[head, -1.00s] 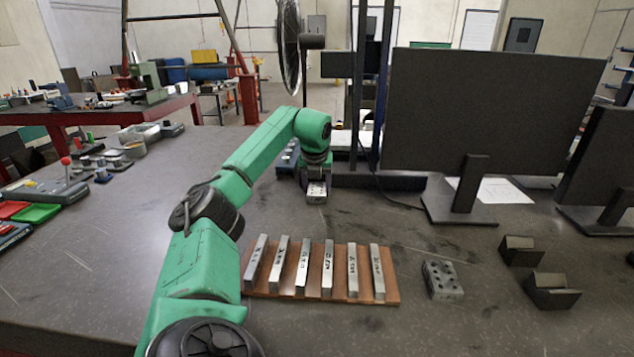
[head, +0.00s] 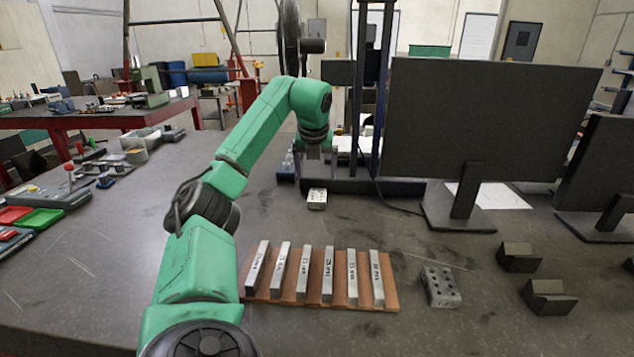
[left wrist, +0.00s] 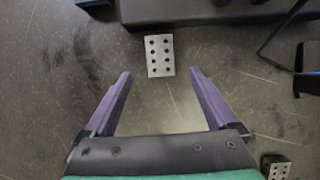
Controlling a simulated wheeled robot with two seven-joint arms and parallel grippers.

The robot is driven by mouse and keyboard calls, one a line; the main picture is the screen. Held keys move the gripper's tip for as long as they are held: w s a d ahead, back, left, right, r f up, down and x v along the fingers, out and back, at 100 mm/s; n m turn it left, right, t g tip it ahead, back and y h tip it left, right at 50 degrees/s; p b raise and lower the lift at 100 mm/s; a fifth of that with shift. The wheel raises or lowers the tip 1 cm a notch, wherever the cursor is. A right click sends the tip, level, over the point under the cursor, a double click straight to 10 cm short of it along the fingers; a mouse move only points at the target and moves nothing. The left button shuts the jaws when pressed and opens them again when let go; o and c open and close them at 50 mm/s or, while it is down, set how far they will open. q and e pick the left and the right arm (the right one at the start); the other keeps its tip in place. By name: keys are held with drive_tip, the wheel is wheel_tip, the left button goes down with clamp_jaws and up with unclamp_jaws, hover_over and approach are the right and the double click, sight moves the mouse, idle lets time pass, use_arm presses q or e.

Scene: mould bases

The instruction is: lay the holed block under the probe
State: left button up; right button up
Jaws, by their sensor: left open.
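A grey holed block (head: 317,198) lies flat on the bench in front of a dark stand base (head: 375,187). In the left wrist view this block (left wrist: 160,56) shows several dark holes, just beyond my fingertips and centred between them. My left gripper (head: 316,163) is open and empty above the block, apart from it. Its two purple fingers (left wrist: 160,73) are spread wide in the left wrist view. A second holed block (head: 440,287) lies right of the wooden board. I cannot make out the probe's tip. My right gripper is not in view.
Several marked metal bars lie on a wooden board (head: 290,297). Two dark V-shaped blocks (head: 549,297) stand at right. A large dark monitor (head: 490,125) and blue uprights (head: 372,95) rise at the back.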

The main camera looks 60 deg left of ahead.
sight(317, 197)
use_arm(q)
drive_tip(key=shift+o, duration=0.4)
drive_tip(key=v, duration=0.3)
drive_tip(key=s+a+m+t+y+b, duration=0.2)
drive_tip(key=s+m+b, duration=0.25)
drive_tip(key=m, duration=1.15)
drive_tip(key=d+f+m+y+b, duration=0.15)
drive_tip(key=d+m+b, duration=0.45)
drive_tip(key=m, duration=1.4)
drive_tip(key=shift+t, duration=0.4)
drive_tip(key=p+x, duration=0.1)
drive_tip(key=x, duration=0.3)
drive_tip(key=p+x, duration=0.1)
drive_tip(key=x, duration=0.4)
drive_tip(key=d+p+x, duration=0.1)
drive_tip(key=p+x, duration=0.1)
drive_tip(key=x, duration=0.3)
drive_tip(key=shift+w+f, duration=0.25)
drive_tip(key=shift+f, duration=0.15)
drive_tip(key=shift+s+d+r, duration=0.1)
drive_tip(key=shift+d+r, duration=0.05)
drive_tip(key=shift+d, duration=0.05)
drive_tip(key=c, duration=0.9)
drive_tip(key=shift+a, duration=0.1)
clamp_jaws()
